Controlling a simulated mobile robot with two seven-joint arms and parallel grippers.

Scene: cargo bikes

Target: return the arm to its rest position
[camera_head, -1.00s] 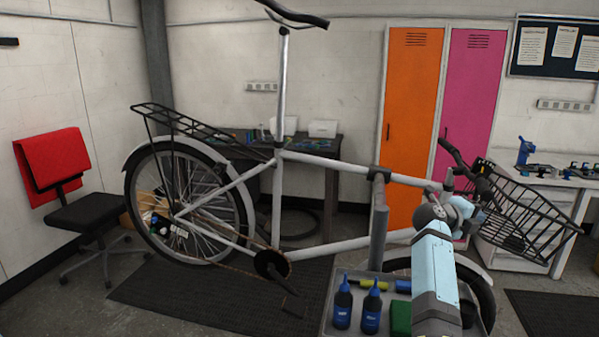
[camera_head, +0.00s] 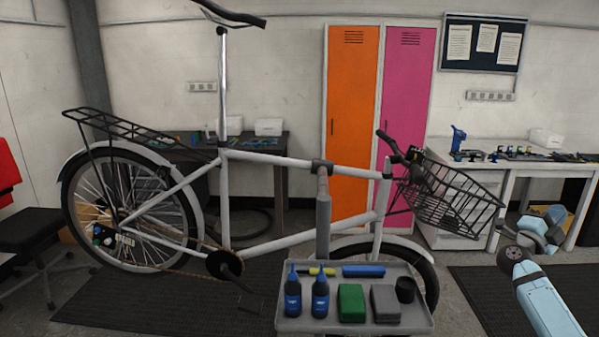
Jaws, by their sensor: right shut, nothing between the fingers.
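My right arm (camera_head: 548,303) comes in at the lower right, with pale blue and grey links. Its folded wrist links (camera_head: 540,236) show in front of the white workbench, to the right of the bike's basket. My right gripper (camera_head: 503,226) is small and dark at the left end of these links; it is shut and empty, apart from the bike and the tray. My left gripper is not in view.
A white cargo bike (camera_head: 270,158) with a black wire basket (camera_head: 450,197) stands ahead. A grey tray (camera_head: 345,325) with bottles and blocks is in front of it. The white workbench (camera_head: 480,170) stands behind the right arm. Open floor lies between the tray and the arm.

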